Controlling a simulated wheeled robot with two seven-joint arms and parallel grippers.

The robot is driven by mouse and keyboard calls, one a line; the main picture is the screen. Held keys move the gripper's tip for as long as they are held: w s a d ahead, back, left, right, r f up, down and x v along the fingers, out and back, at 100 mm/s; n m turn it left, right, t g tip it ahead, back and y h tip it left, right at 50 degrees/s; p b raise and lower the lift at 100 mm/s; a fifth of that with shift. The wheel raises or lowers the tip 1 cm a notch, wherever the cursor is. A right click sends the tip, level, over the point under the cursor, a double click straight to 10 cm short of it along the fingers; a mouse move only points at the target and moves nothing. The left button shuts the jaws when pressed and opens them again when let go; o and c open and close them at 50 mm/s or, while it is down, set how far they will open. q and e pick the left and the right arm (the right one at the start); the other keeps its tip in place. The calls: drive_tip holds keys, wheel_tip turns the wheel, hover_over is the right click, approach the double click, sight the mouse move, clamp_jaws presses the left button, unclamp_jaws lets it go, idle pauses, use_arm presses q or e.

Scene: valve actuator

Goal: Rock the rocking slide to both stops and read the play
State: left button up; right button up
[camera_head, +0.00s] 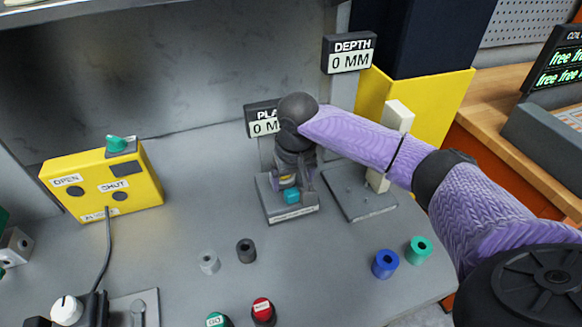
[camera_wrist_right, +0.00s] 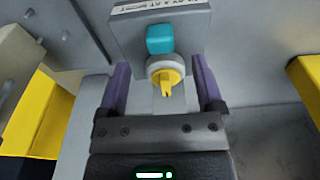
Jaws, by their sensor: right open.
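The slide fixture (camera_head: 290,212) is a grey base with a label on its front edge, at the middle of the bench. A teal block (camera_head: 292,196) sits on it; it also shows in the right wrist view (camera_wrist_right: 160,38). Below that block in the wrist view is a pale round collar with a yellow part (camera_wrist_right: 166,80). My right gripper (camera_head: 292,186) is over the fixture. Its open purple fingers (camera_wrist_right: 162,85) stand either side of the collar, with gaps visible. The play display (camera_head: 264,122) reads 0 M, the rest hidden behind my wrist. My left gripper is not in view.
A depth display (camera_head: 349,53) reads 0 MM. A plate with a pale upright post (camera_head: 360,200) stands right of the fixture. A yellow OPEN/SHUT box (camera_head: 100,182) is at left. Blue (camera_head: 385,264), green (camera_head: 419,250), grey (camera_head: 208,262) and dark (camera_head: 246,250) bushings stand in front.

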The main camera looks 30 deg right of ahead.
sight(292, 192)
drive_tip(key=f, duration=0.3)
drive_tip(key=f+b, duration=0.1)
drive_tip(key=shift+w+d+f, duration=0.1)
drive_tip(key=shift+w+f, duration=0.2)
drive_tip(key=shift+f, duration=0.05)
clamp_jaws()
